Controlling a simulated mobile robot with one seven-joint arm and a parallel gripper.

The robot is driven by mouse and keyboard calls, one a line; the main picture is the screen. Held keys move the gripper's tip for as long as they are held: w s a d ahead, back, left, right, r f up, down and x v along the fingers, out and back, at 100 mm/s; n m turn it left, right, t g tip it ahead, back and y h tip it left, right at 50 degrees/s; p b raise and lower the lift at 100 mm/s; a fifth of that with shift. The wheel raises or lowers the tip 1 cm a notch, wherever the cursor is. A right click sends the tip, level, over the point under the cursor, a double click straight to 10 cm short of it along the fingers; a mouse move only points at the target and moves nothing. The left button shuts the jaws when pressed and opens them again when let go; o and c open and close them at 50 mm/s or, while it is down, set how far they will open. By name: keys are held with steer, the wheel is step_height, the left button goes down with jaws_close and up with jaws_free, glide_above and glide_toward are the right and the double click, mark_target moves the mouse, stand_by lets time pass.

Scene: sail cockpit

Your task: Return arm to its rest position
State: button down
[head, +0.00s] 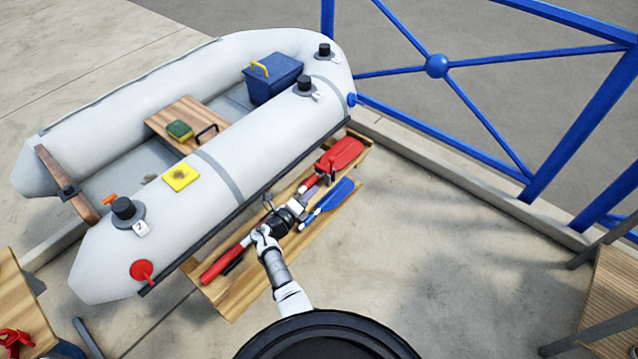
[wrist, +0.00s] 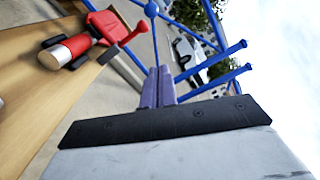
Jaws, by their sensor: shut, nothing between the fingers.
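My arm reaches up from the bottom middle of the head view. My gripper (head: 294,208) is above the wooden bench beside the boat. In the wrist view my gripper's two fingers (wrist: 160,76) are together, with nothing between them. A red object (head: 341,156) lies at the bench's far end. In the wrist view a red object with a pale cylinder and dark round parts (wrist: 88,38) is on a wooden surface, to the left of the fingers and apart from them. My wrist and gripper hide part of the bench in the head view.
The grey inflatable boat (head: 262,135) lies just left of the bench (head: 222,296). A red bar (head: 226,262) and a blue-bladed item (head: 334,196) rest on the bench. Blue railing (head: 480,118) stands behind at right. Bare concrete (head: 440,270) is free right of my arm.

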steer(key=shift+s+a+f, duration=0.1)
steer(key=shift+s+a, duration=0.05)
steer(key=shift+s, duration=0.05)
